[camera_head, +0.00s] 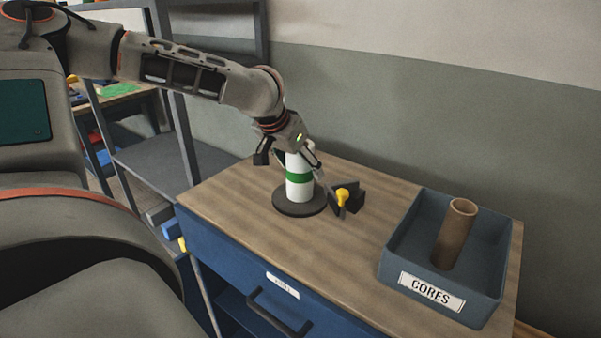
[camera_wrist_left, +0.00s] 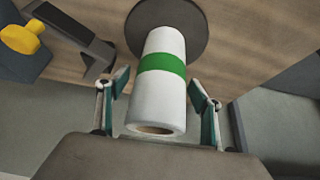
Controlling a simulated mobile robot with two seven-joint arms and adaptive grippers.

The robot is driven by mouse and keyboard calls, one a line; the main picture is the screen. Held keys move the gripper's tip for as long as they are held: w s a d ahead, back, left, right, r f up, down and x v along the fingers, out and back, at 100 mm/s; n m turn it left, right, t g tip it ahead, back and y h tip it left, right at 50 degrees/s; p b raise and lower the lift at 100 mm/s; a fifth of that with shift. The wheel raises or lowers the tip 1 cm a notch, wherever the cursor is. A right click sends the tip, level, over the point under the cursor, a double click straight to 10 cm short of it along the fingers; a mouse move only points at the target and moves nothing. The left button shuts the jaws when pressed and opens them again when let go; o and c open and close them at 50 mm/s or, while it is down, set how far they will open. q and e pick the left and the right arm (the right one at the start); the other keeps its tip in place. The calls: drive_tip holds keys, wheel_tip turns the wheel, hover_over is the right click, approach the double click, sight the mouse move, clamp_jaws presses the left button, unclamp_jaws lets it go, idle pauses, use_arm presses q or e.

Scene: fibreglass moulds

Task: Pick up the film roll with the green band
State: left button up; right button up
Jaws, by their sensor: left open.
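The film roll with the green band (camera_head: 299,184) is white and stands upright on a round dark base (camera_head: 301,208) on the wooden cabinet top. In the left wrist view the roll (camera_wrist_left: 158,98) lies between the fingers, its hollow end toward the camera, and the dark base (camera_wrist_left: 205,30) is behind it. My left gripper (camera_head: 292,160) is open at the roll's upper part, one finger on each side. In the wrist view gaps show between the roll and both fingertips of the left gripper (camera_wrist_left: 160,92). My right gripper is not in view.
A dark bracket-like tool with a yellow knob (camera_head: 343,195) stands close right of the base. A blue-grey bin labelled CORES (camera_head: 397,262) holds a brown cardboard core (camera_head: 455,235) at the right. A grey shelf (camera_head: 150,160) stands left of the cabinet. Bare wood lies in front of the base.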

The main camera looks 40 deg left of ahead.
use_arm(q)
drive_tip(key=c, duration=1.3)
drive_tip(key=shift+c, duration=1.3)
drive_tip(key=shift+r, duration=0.2)
